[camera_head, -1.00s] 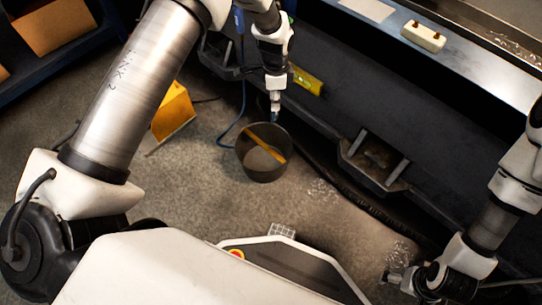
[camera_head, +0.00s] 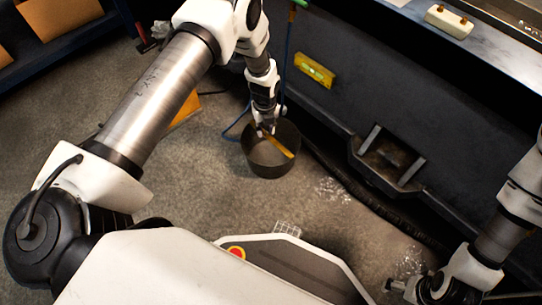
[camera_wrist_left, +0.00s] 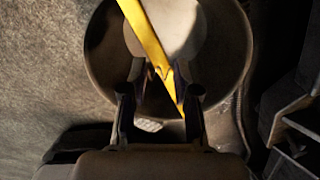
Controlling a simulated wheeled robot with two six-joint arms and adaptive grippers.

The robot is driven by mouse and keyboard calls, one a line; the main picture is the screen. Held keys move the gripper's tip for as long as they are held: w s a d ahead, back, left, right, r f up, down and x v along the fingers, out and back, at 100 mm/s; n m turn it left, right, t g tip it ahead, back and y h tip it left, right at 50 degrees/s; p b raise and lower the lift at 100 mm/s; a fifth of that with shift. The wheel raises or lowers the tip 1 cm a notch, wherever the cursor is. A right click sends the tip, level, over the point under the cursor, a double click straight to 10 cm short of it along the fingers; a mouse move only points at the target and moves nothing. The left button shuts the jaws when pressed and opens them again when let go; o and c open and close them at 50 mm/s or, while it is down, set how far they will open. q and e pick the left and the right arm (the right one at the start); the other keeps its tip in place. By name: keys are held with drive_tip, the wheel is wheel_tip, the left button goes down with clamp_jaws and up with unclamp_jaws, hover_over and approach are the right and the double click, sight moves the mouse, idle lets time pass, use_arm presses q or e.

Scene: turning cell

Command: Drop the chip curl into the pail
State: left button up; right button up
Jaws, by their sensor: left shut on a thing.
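The dark round pail (camera_head: 270,168) stands on the floor near the middle of the head view; its rim also shows in the left wrist view (camera_wrist_left: 243,60). My left gripper (camera_head: 266,131) is at the far part of the pail's mouth, pointing down. In the left wrist view its two fingers (camera_wrist_left: 158,95) are apart with the pail below them. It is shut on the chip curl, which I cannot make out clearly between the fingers. A yellow strip (camera_head: 280,144) shows across the pail's opening. My right gripper (camera_head: 395,286) is low at the right, its jaws unclear.
A dark machine front (camera_head: 360,90) rises behind the pail, with a yellow level (camera_head: 314,70) on it. An open bin (camera_head: 388,157) juts out to the right. Pale chips (camera_head: 332,190) lie on the floor. A blue hose runs behind the pail. Floor left of the pail is clear.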

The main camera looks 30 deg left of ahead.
sight(266, 131)
use_arm(q)
drive_tip(key=shift+f, duration=0.1)
drive_tip(key=o, duration=0.8)
drive_tip(key=shift+c, duration=0.2)
wheel_tip(266, 131, up, 12)
